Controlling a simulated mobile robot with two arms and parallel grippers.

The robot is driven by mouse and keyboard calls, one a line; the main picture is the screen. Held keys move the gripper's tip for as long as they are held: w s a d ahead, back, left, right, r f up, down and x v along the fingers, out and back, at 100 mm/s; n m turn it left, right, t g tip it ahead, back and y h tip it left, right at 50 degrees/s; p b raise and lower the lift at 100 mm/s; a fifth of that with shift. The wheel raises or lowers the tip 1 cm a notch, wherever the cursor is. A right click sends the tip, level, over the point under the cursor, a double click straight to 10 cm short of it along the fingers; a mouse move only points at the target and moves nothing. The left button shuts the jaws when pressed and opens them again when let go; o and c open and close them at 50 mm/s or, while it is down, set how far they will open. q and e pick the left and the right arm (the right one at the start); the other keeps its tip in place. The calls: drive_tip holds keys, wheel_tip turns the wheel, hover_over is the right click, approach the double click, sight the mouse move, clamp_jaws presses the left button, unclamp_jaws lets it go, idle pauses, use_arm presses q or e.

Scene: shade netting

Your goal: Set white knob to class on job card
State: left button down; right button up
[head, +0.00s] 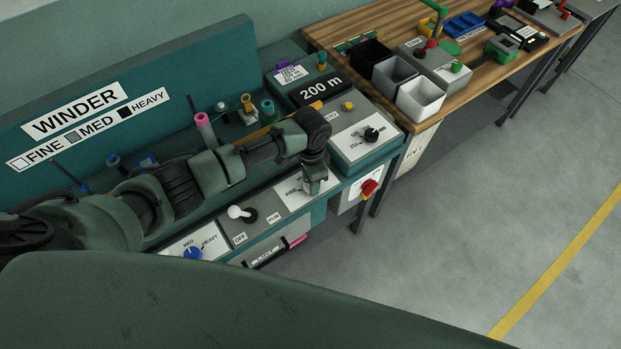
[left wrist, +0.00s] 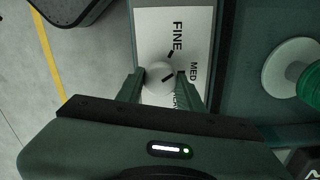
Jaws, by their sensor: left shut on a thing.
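The white knob (left wrist: 158,76) shows in the left wrist view on a white plate (left wrist: 160,25) marked FINE, MED and a partly hidden HEAVY. My left gripper (left wrist: 159,80) is shut on the knob, one finger on each side. In the head view my left gripper (head: 317,182) is over the plate (head: 291,194) on the winder's front panel and hides the knob. A white card (head: 290,76) with small print, possibly the job card, stands behind; I cannot read its class. My right gripper is not in view.
A blue knob (head: 192,253), a white-tipped lever (head: 240,213), a black knob (head: 371,134) and a red knob (head: 369,188) are on the same machine. A 200 m display (head: 320,88) is behind. A wooden bench (head: 345,32) with bins stands beyond. The floor at right is clear.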

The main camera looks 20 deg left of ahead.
use_arm(q)
drive_tip(key=m, duration=0.3)
drive_tip(key=shift+w+d+r+m+p, duration=0.1)
drive_tip(key=shift+m+p, duration=0.2)
drive_tip(key=shift+m, duration=1.5)
drive_tip(key=c, duration=0.9)
unclamp_jaws()
wheel_tip(320, 180, up, 8)
drive_tip(key=shift+f+b, duration=0.15)
drive_tip(key=shift+b, duration=0.35)
